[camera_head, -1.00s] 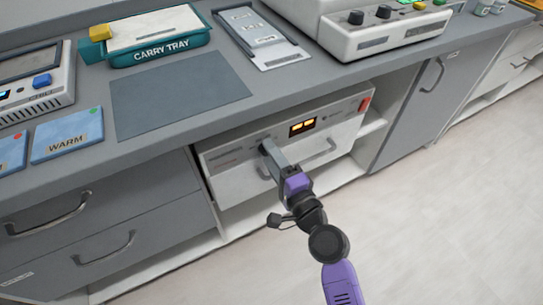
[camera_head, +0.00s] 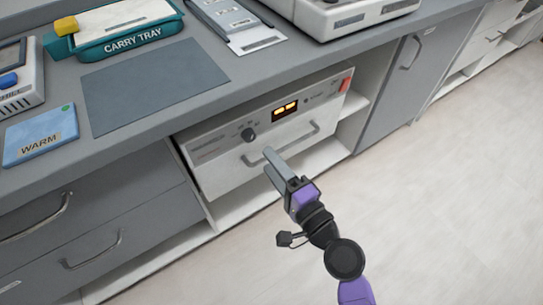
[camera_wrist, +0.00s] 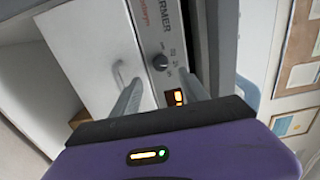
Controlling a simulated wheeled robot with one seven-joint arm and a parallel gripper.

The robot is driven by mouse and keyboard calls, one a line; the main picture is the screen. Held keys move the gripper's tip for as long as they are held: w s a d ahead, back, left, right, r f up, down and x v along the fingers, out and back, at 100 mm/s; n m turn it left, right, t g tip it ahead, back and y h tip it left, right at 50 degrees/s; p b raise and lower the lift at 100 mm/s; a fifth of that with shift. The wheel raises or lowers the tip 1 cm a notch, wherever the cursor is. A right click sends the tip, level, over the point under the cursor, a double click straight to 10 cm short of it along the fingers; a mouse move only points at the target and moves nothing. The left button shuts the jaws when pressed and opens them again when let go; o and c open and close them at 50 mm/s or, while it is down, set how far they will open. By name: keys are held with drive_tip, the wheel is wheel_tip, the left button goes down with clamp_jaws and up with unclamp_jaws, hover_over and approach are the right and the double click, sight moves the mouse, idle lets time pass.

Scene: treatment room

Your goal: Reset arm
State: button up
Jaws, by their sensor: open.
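My gripper (camera_head: 272,163) is open and empty, in front of the white warmer unit (camera_head: 222,175) under the counter. In the head view its fingers are seen near the left part of the unit's bar handle. The wrist view shows its two grey fingers (camera_wrist: 160,98) apart, pointing toward the warmer's front (camera_wrist: 158,22), with a dark knob (camera_wrist: 160,62) and a lit orange display (camera_wrist: 175,97) beyond them. Whether the fingers touch the front cannot be told, but nothing is between them.
The counter above holds a teal carry tray (camera_head: 140,45), a grey mat (camera_head: 150,82), a blue WARM pack (camera_head: 40,137) and a white device (camera_head: 345,14). Grey drawers (camera_head: 95,215) are left of the warmer and a grey cabinet door (camera_head: 392,85) is right. The floor (camera_head: 450,210) at right is clear.

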drive_tip(key=s+d+r+n+t+h, duration=0.1)
drive_tip(key=s+d+n+t+h, duration=0.2)
drive_tip(key=s+d+n+h, duration=0.6)
drive_tip(key=s+d+r+n+g, duration=0.1)
drive_tip(key=s+d, duration=0.3)
drive_tip(key=s, duration=0.4)
drive_tip(key=s+d+n+g+h, duration=0.1)
drive_tip(key=s+d, duration=0.2)
drive_tip(key=s, duration=0.5)
drive_tip(key=s+d+r+g, duration=0.1)
drive_tip(key=s+d, duration=0.3)
drive_tip(key=s, duration=0.4)
wheel_tip(320, 180, up, 15)
drive_tip(key=p, duration=1.5)
drive_tip(key=shift+s, duration=0.25)
drive_tip(key=shift+d, duration=0.1)
